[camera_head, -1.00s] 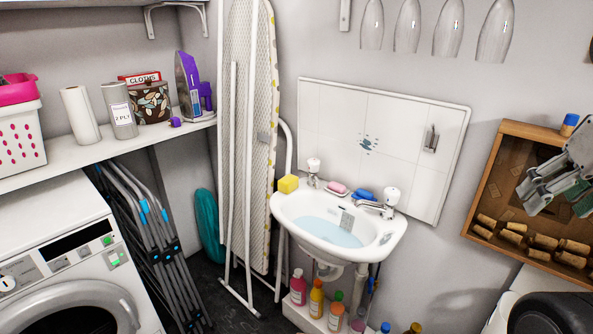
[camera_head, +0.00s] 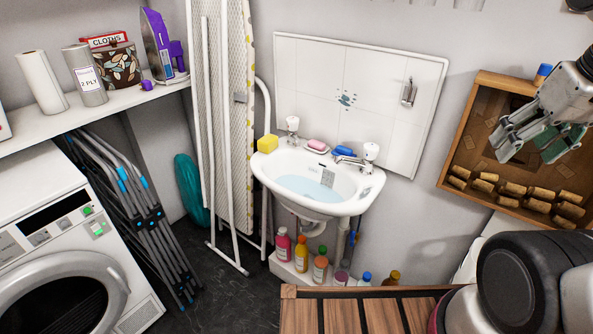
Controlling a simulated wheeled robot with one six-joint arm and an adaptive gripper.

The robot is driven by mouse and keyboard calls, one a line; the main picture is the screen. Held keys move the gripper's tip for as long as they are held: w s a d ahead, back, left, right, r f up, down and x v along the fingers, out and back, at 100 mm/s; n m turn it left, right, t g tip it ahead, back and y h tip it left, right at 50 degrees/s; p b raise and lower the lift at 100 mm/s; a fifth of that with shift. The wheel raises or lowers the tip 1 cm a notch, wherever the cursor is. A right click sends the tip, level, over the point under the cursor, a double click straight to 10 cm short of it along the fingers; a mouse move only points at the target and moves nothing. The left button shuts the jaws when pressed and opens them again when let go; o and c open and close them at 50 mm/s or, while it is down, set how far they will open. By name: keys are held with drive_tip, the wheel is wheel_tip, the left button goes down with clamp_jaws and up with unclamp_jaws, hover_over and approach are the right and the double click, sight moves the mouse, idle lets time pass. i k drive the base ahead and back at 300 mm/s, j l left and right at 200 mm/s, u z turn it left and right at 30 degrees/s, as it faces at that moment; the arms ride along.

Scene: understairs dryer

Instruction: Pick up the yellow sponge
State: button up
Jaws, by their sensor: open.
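The yellow sponge (camera_head: 267,144) sits on the left back corner of the white sink (camera_head: 263,170), close to the left tap. All of its visible faces are clear of other things. My gripper (camera_head: 527,147) is at the upper right, in front of the cork-filled wooden box. It is open and empty, well to the right of the sponge and apart from it.
The sink holds water and has taps (camera_head: 369,155), a pink soap (camera_head: 318,145) and a blue one (camera_head: 343,148) along its back. A folded ironing board (camera_head: 222,110) stands left of the sponge. Several bottles (camera_head: 301,254) stand below. A wooden box (camera_head: 461,145) hangs at right.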

sight(269, 143)
drive_tip(key=i+j+u, duration=0.4)
drive_tip(key=j, duration=0.4)
drive_tip(key=i+j+u, duration=0.4)
drive_tip(key=i+j, duration=0.2)
drive_tip(key=i, duration=0.1)
